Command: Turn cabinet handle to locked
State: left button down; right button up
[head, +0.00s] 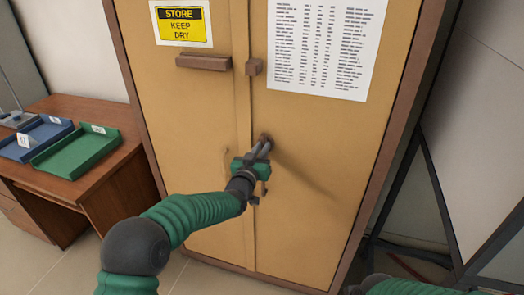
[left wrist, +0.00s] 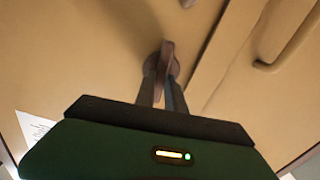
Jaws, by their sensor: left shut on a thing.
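The tan cabinet (head: 200,120) with a brown frame fills the middle of the head view, its two doors shut. Its small brown handle (head: 265,139) sits on the right door near the centre seam. The handle also shows in the left wrist view (left wrist: 167,58), between the fingers and in front of a round base. My left gripper (head: 261,150) reaches up to the handle, and its two fingers (left wrist: 163,88) are shut on it. The fingers hide part of the handle in the head view. My right gripper is not in view; a green part of my right arm shows at the bottom right.
A wooden desk (head: 110,165) with a blue tray (head: 36,137) and a green tray (head: 78,153) stands left of the cabinet. Dark metal framing (head: 437,190) stands at the right.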

pick_arm(q)
jog(key=n, duration=0.1)
jog(key=n+b, duration=0.2)
jog(key=n, duration=0.1)
jog(key=shift+w+a+f, duration=0.1)
jog(key=shift+a+f, duration=0.05)
jog(key=shift+a, duration=0.1)
jog(key=shift+a+f+n+b, duration=0.15)
jog(key=shift+n+b, duration=0.85)
jog(key=shift+n, duration=1.1)
jog(key=shift+f+n+b, duration=0.1)
jog(key=shift+n+b, duration=0.85)
jog(key=shift+n, duration=1.15)
jog(key=shift+a+f+n+b, duration=0.15)
jog(key=shift+n+b, duration=0.85)
jog(key=shift+n, duration=1.1)
jog(key=shift+d, duration=0.1)
jog(key=c, duration=1.4)
grip_release()
jog(key=shift+w, duration=0.15)
